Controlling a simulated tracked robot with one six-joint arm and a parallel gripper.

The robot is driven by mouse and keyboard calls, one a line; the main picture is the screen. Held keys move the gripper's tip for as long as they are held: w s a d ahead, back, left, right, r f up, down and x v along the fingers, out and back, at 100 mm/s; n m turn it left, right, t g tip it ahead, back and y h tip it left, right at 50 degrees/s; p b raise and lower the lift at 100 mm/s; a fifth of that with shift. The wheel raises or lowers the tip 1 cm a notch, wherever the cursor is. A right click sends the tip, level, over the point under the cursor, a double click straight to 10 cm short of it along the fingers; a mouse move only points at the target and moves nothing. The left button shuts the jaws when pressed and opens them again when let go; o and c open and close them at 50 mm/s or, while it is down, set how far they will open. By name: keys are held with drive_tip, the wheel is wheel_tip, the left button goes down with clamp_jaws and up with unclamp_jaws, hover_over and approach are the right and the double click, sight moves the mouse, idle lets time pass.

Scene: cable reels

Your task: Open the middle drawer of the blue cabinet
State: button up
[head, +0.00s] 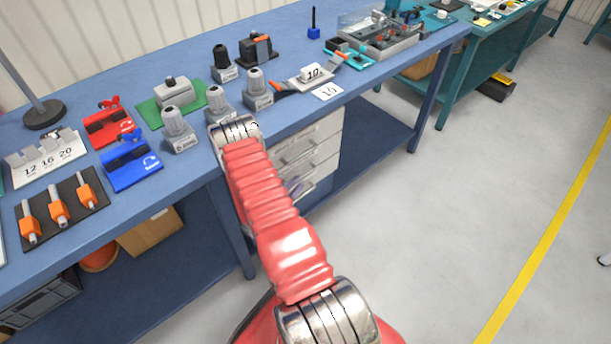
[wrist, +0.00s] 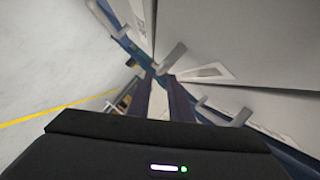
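A drawer cabinet with pale grey fronts (head: 322,142) stands under the blue workbench; I see no blue on its fronts. In the head view my arm hides its left part, and the drawers in sight look shut. In the wrist view its fronts (wrist: 245,45) fill the right side, turned on their side. Several bar handles stick out; the middle one (wrist: 172,57) lies just beyond my fingertips. My gripper (wrist: 160,80) shows two dark fingers with a gap between them, and nothing seems held. I cannot tell whether they touch the handle. The head view hides my gripper.
The blue workbench top (head: 345,105) carries grey fittings, a red clamp (head: 108,125), a blue clamp (head: 131,162) and several tools. A cardboard box (head: 150,232) stands on the lower shelf.

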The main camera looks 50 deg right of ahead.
sight(306, 174)
drive_tip(key=x, duration=0.7)
drive_tip(key=shift+d, duration=0.15)
drive_tip(key=shift+c, duration=0.6)
clamp_jaws()
drive_tip(key=shift+f, duration=0.1)
